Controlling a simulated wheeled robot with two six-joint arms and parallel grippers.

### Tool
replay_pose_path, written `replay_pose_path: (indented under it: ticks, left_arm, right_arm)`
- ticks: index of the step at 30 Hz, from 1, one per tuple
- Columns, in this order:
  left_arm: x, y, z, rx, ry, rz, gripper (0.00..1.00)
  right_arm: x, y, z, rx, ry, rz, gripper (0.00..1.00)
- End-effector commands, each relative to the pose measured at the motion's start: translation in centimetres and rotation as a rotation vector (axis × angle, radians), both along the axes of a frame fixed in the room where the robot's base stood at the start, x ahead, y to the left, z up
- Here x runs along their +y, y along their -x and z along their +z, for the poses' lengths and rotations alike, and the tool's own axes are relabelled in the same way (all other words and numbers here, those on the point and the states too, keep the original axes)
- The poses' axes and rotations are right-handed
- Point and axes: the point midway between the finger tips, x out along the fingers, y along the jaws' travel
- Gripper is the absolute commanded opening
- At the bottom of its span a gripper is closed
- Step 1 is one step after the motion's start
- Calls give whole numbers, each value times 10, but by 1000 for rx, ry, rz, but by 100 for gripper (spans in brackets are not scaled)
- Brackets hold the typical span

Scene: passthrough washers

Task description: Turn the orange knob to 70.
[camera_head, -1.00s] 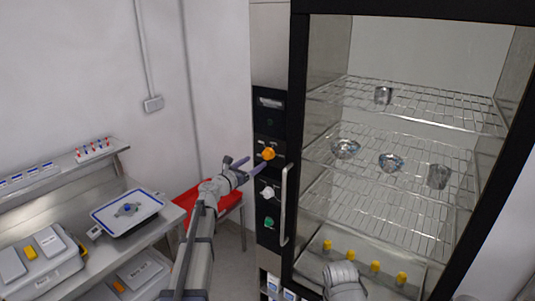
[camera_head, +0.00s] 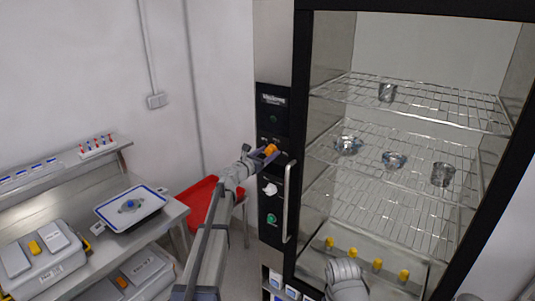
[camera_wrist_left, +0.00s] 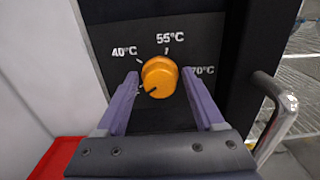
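The orange knob (camera_head: 270,149) sits on the black control panel left of the glass-fronted cabinet. In the left wrist view the knob (camera_wrist_left: 160,76) is near the middle, with labels 40°C, 55°C and 70°C around it. A dark mark on the knob points to the lower left, below the 40°C label. My left gripper (camera_head: 267,152) is at the knob, and in the left wrist view its two purple fingers (camera_wrist_left: 160,80) are open, one on each side of the knob with gaps visible.
A white knob (camera_head: 270,189) and a green knob (camera_head: 271,219) sit below on the panel. A vertical door handle (camera_head: 289,200) stands close to the right. The cabinet holds wire shelves (camera_head: 430,108) with glassware. A red surface (camera_head: 192,200) lies behind my left arm.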

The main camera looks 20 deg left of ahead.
Motion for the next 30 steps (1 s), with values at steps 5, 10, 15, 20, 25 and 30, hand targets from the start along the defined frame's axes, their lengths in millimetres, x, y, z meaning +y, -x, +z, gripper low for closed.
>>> replay_pose_path:
  ticks: [5, 10, 15, 20, 25, 30]
  left_arm:
    - [0, 0, 0, 0, 0, 0, 48]
    - [0, 0, 0, 0, 0, 0, 29]
    - [0, 0, 0, 0, 0, 0, 10]
    - [0, -1, 0, 0, 0, 0, 0]
    - [0, -1, 0, -6, -15, 0, 0]
    - [0, -1, 0, -29, -78, 0, 0]
  right_arm:
    - [0, 0, 0, 0, 0, 0, 50]
    - [0, 0, 0, 0, 0, 0, 50]
    - [0, 0, 0, 0, 0, 0, 50]
    - [0, 0, 0, 0, 0, 0, 50]
    - [0, 0, 0, 0, 0, 0, 50]
    - [0, 0, 0, 0, 0, 0, 50]
